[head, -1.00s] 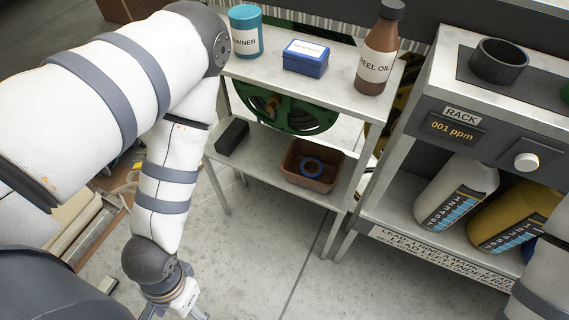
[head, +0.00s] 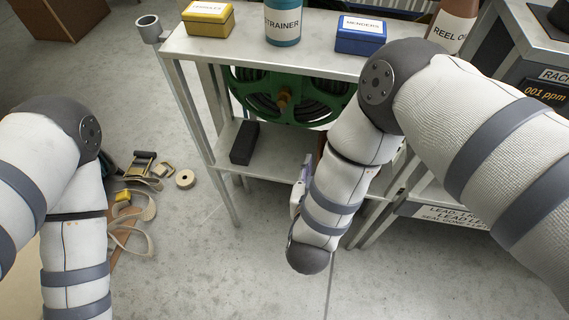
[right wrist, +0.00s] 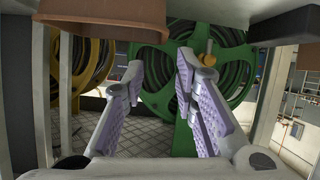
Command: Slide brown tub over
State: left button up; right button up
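In the head view the brown tub is almost wholly hidden behind my right arm; a thin brown sliver of it (head: 320,148) shows above the lower shelf (head: 275,166). In the right wrist view a brown, tapering form at the upper left (right wrist: 100,25) looks like the tub, partly cut off by the frame. My right gripper (head: 302,182) is at the lower shelf's front edge. In the right wrist view its lavender-padded fingers (right wrist: 160,85) are spread with nothing between them. My left arm hangs at the left; its gripper is out of view.
A black block (head: 244,142) lies on the lower shelf. A green hose reel (head: 284,95) is behind, under the top shelf. Above stand a yellow box (head: 208,19), a teal jar (head: 282,22), a blue box (head: 361,34) and a brown bottle (head: 452,25). Straps (head: 135,200) lie on the floor.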

aim_at(321, 136)
jog(key=shift+w+a+r, duration=0.25)
jog(key=shift+d, duration=0.1)
jog(key=b+x, duration=0.2)
jog(key=x, duration=0.9)
jog(key=shift+w+d+f, duration=0.1)
jog(key=shift+w+f, duration=0.05)
jog(key=shift+w, duration=0.35)
pick_arm(q)
jog(key=shift+s+f+g, duration=0.3)
jog(key=shift+s+f, duration=0.6)
jog(key=shift+f, duration=0.2)
pick_arm(e)
grip_shut()
